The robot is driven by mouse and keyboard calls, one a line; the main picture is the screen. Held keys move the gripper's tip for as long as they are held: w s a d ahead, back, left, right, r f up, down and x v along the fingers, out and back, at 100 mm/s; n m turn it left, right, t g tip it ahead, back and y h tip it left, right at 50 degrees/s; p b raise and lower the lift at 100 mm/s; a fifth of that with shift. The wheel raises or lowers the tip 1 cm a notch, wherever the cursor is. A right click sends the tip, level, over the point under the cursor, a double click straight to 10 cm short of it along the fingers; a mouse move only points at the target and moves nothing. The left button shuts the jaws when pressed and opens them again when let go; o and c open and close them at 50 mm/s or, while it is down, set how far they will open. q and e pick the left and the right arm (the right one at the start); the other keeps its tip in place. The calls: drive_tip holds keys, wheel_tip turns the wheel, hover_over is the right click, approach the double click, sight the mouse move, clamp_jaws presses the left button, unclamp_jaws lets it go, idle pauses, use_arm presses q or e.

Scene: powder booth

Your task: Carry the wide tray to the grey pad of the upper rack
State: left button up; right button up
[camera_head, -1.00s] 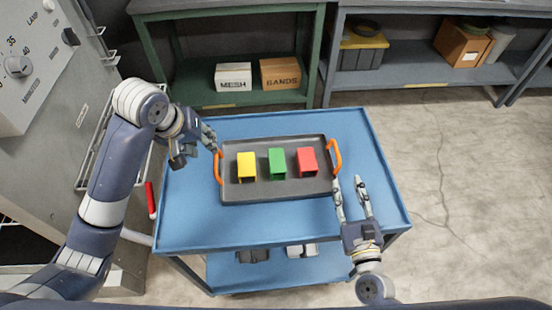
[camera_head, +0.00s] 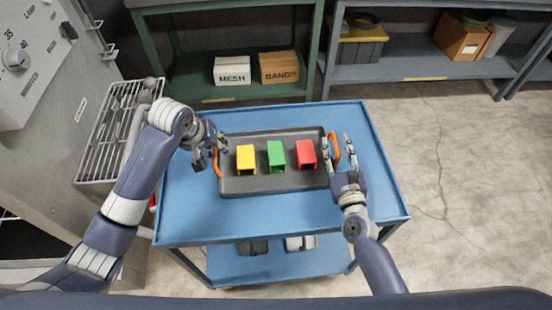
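The wide dark grey tray (camera_head: 285,185) lies flat on the blue cart, with an orange handle at each end. It carries a yellow block (camera_head: 246,158), a green block (camera_head: 276,156) and a red block (camera_head: 306,155), standing apart in a row. My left gripper (camera_head: 212,155) is at the left handle (camera_head: 217,162), its fingers apart; contact cannot be told. My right gripper (camera_head: 338,147) is open at the right handle (camera_head: 335,148), with one finger on each side of it. I cannot make out a grey pad in this view.
The blue cart (camera_head: 275,222) has bare top around the tray. A wire rack (camera_head: 112,130) is on the grey cabinet at left. Behind are a green shelf (camera_head: 205,90) with two cartons and a grey shelf (camera_head: 405,70) with bins. Floor at right is clear.

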use_arm(q)
drive_tip(key=shift+w+f, duration=0.15)
drive_tip(key=shift+f, duration=0.2)
use_arm(e)
drive_tip(key=shift+w, duration=0.4)
use_arm(q)
clamp_jaws()
use_arm(e)
clamp_jaws()
use_arm(q)
drive_tip(key=shift+w+a+r, duration=0.1)
drive_tip(key=shift+r, duration=0.05)
use_arm(e)
drive_tip(key=shift+r, duration=0.2)
